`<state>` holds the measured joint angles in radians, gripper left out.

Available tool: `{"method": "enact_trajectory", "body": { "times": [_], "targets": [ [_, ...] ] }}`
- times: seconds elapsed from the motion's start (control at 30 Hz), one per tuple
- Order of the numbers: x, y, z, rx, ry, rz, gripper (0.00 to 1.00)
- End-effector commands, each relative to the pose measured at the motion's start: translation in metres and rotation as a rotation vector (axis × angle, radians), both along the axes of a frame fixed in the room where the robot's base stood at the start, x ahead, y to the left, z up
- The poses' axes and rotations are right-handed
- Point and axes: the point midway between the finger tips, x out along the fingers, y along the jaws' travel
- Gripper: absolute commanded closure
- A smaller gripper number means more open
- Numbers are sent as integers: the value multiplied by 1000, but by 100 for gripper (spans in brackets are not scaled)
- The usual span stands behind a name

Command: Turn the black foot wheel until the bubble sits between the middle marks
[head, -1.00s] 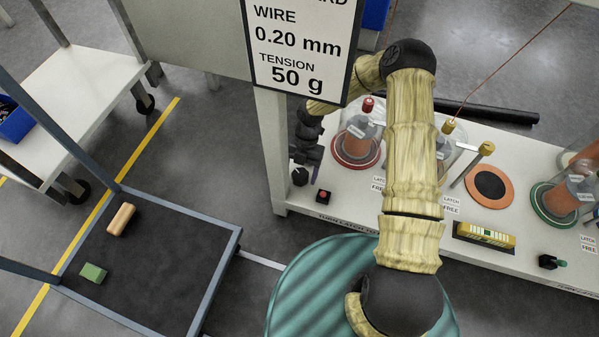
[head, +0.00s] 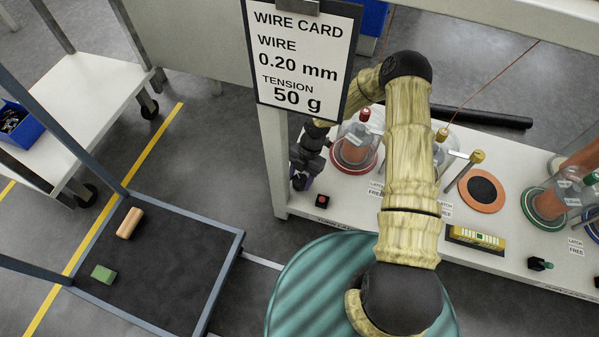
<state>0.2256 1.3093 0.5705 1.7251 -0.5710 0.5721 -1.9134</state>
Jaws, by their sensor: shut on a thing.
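The black foot wheel (head: 299,183) is a small dark knob at the left end of the white bench, mostly hidden by my gripper. My gripper (head: 300,177) is down at the wheel, its fingers shut around it. A yellow and black level (head: 476,238) with a green window lies at the bench's front edge, right of my arm. Its bubble and marks are too small to read here.
A red button on a black box (head: 322,201) stands close right of the gripper. Spool stands under clear domes (head: 355,146) are behind. A wire card (head: 302,55) hangs above. A dark-floored cart (head: 165,262) stands at left.

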Motion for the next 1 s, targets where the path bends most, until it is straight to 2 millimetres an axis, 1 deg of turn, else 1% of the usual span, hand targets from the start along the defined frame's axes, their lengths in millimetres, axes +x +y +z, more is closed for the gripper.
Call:
{"method": "enact_trajectory", "body": {
  "times": [0.03,0.23,0.57,0.6,0.7,1.0],
  "targets": [
    [-1,0,5,0,1,-34,73],
    [0,-1,2,-1,1,-141,73],
    [0,-1,0,-1,0,-157,73],
    [0,-1,0,-1,0,-157,46],
    [0,-1,0,0,0,-156,28],
    [0,0,1,0,0,-155,28]
  ]
}}
